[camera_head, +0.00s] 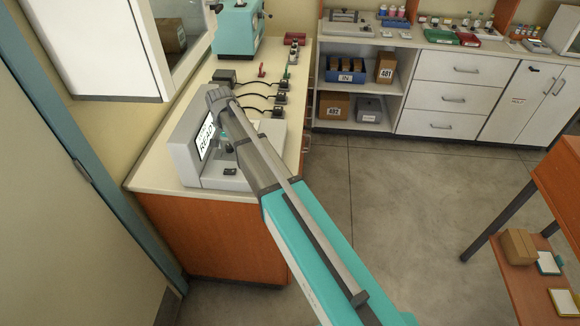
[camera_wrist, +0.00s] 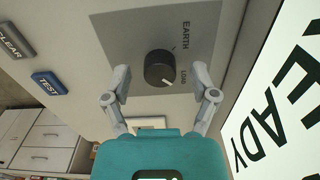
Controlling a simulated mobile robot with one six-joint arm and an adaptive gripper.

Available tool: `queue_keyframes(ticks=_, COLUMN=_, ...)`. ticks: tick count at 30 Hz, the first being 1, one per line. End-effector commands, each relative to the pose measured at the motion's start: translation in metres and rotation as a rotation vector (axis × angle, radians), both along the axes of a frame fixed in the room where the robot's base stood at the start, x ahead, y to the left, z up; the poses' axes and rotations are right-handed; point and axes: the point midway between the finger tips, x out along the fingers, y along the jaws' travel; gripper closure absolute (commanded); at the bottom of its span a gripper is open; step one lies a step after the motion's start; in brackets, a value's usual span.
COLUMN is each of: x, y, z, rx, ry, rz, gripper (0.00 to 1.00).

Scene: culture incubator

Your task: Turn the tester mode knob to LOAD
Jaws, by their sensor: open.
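The tester (camera_head: 185,150) is a pale grey box on the near end of the bench, with a lit screen (camera_head: 206,138) reading READY. In the wrist view its mode knob (camera_wrist: 157,66) is round and black on a grey panel. The knob's white pointer mark sits at its lower right. The word EARTH (camera_wrist: 186,38) is above right of the knob, and a smaller label, apparently LOAD (camera_wrist: 184,75), is to its right. My gripper (camera_wrist: 161,78) is open, one finger on each side of the knob, with no clear contact. In the head view my arm hides the knob.
Blue TEST (camera_wrist: 49,82) and dark CLEAR (camera_wrist: 14,40) buttons are left of the knob. The lit screen (camera_wrist: 275,110) stands close on the right. Black cabled clips (camera_head: 279,98) and a teal device (camera_head: 238,28) are farther back on the bench. The floor right of the bench is clear.

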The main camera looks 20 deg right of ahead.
Motion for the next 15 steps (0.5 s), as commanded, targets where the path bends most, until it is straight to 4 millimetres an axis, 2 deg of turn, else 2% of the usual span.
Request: queue_keyframes(ticks=15, x=0.0000, y=0.0000, z=0.0000, rx=0.000, ry=0.000, rz=0.346, gripper=0.24)
